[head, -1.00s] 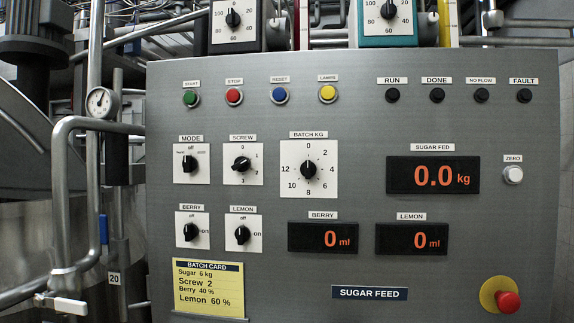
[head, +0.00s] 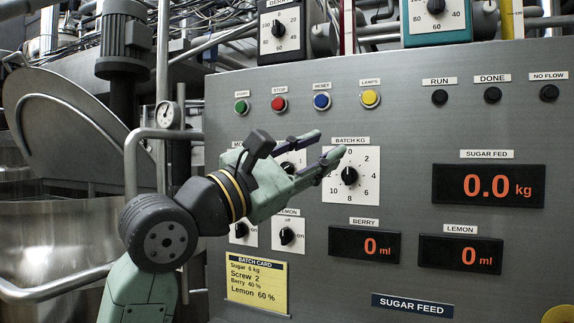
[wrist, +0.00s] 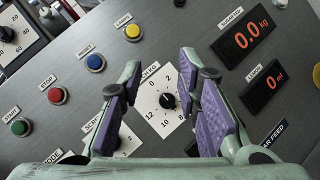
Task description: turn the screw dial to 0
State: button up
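The screw dial (head: 295,158) is a white plate with a dark knob on the grey panel. In the head view my gripper (head: 329,145) lies across it and hides most of it, including its label and numbers. In the wrist view part of its white plate (wrist: 126,142) shows behind the left finger; its pointer cannot be read. My gripper (wrist: 161,68) is open and empty, its purple-padded fingers spread apart. Between them in the wrist view is the batch kg dial (wrist: 167,101), not gripped. Whether a finger touches the panel cannot be told.
Green, red, blue (head: 321,101) and yellow (head: 370,98) buttons line the panel above. The lemon dial (head: 287,234) and berry dial (head: 240,231) sit below. The yellow batch card (head: 257,281) reads Screw 2. The sugar display (head: 488,186) shows 0.0 kg. A pipe (head: 132,170) runs at left.

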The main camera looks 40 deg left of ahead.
aim_at(285, 169)
jog(key=w+a+f+n+g+y, duration=0.2)
jog(key=a+f+n+g+y, duration=0.15)
jog(key=a+y, duration=0.85)
jog(key=w+a+h+p, duration=0.2)
jog(key=w+a+p, duration=0.1)
jog(key=w, duration=0.7)
jog(key=shift+a+f+m+p, duration=0.15)
jog(key=shift+a+m+p, duration=0.3)
jog(key=shift+p, duration=0.45)
jog(key=shift+c, duration=0.6)
grip_shut()
